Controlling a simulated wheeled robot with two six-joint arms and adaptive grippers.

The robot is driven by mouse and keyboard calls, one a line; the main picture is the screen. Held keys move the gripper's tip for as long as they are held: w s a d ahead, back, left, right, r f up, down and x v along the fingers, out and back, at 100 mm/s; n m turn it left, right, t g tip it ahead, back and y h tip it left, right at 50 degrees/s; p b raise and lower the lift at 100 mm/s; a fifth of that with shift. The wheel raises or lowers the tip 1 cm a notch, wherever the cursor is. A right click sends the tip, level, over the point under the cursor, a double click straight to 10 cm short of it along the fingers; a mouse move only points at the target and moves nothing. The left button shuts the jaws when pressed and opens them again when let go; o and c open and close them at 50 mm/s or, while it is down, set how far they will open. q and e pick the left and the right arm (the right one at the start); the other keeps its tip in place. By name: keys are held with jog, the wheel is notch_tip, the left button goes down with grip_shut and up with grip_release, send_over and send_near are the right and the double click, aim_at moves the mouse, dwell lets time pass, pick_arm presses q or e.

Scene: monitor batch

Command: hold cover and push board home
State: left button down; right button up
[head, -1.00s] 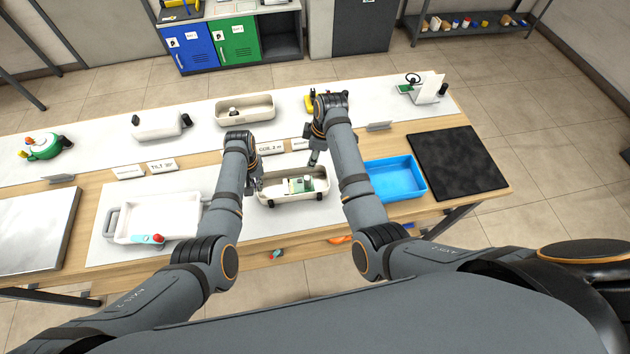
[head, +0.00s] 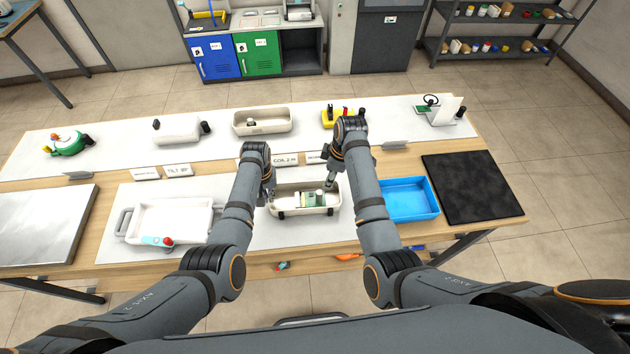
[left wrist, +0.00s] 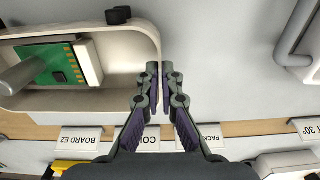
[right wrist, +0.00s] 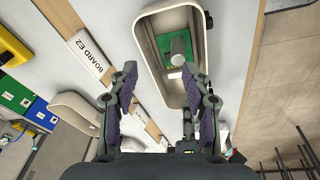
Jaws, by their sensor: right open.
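The cover (head: 285,212) is a cream open tray-like shell on the white mat, with dark feet. A green board (head: 311,200) with a pale block and a grey cylinder lies inside it. The board also shows in the left wrist view (left wrist: 62,62) and the right wrist view (right wrist: 172,72). My left gripper (head: 269,196) is at the cover's left end; in the left wrist view its fingertips (left wrist: 160,78) are closed together on the end wall. My right gripper (head: 329,183) is open by the cover's right end; its spread fingers (right wrist: 163,80) appear empty in the right wrist view.
A white tray (head: 150,238) with a teal-and-red tool stands left. A blue bin (head: 430,205) and black pad (head: 472,190) are right. Label cards (head: 178,170) and another cream shell (head: 262,130) are behind. A metal plate (head: 40,225) lies far left.

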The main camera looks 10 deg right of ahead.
aim_at(320, 192)
jog(key=shift+s+a+f, duration=0.25)
jog(key=shift+s+a, duration=0.1)
jog(key=shift+a, duration=0.2)
jog(key=shift+s+a+f, duration=0.2)
jog(key=shift+s+a, duration=0.15)
jog(key=shift+a, duration=0.2)
jog(key=shift+c, duration=1.1)
jog(key=shift+w+d+r+m, duration=0.4)
jog(key=shift+w+d+r, duration=0.3)
jog(key=shift+w+r, duration=0.15)
jog(key=shift+c, duration=0.2)
jog(key=shift+s+a+f+m+y, duration=0.3)
jog(key=shift+f+m, duration=0.95)
jog(key=shift+m, duration=4.55)
jog(key=shift+s+a+f+m+y, duration=0.25)
jog(key=shift+f+m, duration=1.05)
jog(key=shift+m, duration=4.5)
jog(key=shift+s+a+f+m+y, duration=0.3)
jog(key=shift+f+m, duration=0.95)
jog(key=shift+m, duration=4.55)
